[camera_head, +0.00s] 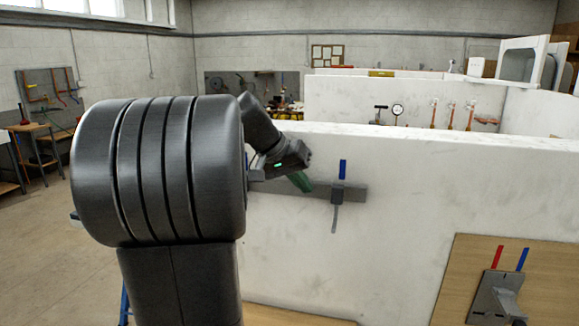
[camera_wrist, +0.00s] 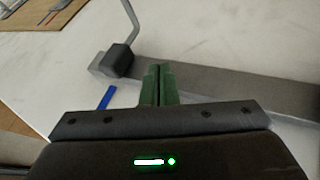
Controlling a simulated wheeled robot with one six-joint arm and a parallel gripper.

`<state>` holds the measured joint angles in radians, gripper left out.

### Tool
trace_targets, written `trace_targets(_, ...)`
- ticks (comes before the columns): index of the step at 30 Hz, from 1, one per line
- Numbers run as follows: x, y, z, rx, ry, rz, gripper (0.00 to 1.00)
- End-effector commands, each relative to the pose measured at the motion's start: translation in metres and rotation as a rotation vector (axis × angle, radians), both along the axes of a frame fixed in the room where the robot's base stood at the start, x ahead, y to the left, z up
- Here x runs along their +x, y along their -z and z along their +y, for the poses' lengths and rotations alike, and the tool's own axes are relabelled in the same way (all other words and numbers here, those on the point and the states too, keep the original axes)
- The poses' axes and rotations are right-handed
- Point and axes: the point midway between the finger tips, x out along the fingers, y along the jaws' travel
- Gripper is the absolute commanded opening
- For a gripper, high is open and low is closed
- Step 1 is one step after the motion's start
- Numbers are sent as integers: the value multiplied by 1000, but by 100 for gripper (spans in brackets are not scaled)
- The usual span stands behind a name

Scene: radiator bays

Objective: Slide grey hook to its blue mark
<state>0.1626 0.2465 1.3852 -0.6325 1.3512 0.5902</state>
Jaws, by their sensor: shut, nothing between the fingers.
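The grey hook (camera_head: 336,194) is a dark block with a thin bent rod, seated on a grey rail (camera_head: 357,193) on the white wall. In the head view its blue mark (camera_head: 343,169) is just above the block, nearly in line with it. In the wrist view the hook's block (camera_wrist: 121,61) is near the rail's end, with the blue mark (camera_wrist: 106,97) close by. My gripper (camera_head: 306,184) has green fingers, shut and empty, left of the hook in the head view. In the wrist view the fingertips (camera_wrist: 160,69) are beside the block, with a small gap.
A wooden board (camera_head: 460,290) at the lower right holds another grey fixture (camera_head: 495,292) with red and blue marks. The white wall (camera_head: 420,200) is bare around the rail's right end. Gauges and pipe fittings (camera_head: 450,113) are behind the wall.

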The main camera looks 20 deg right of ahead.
Motion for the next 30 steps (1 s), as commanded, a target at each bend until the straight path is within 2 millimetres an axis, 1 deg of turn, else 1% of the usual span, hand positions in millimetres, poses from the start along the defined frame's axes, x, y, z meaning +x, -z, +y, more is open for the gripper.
trace_targets(1, -5, -2, -8, 0, 4, -1, 0)
trace_targets(3, -11, -2, -17, 0, 5, -2, 0)
trace_targets(9, -19, -1, -31, 0, 1, -2, 0)
trace_targets(22, -21, 0, -34, 0, 0, -2, 0)
trace_targets(27, -28, 0, -45, 0, 2, -2, 0)
trace_targets(30, -29, 0, -47, 0, 1, -1, 0)
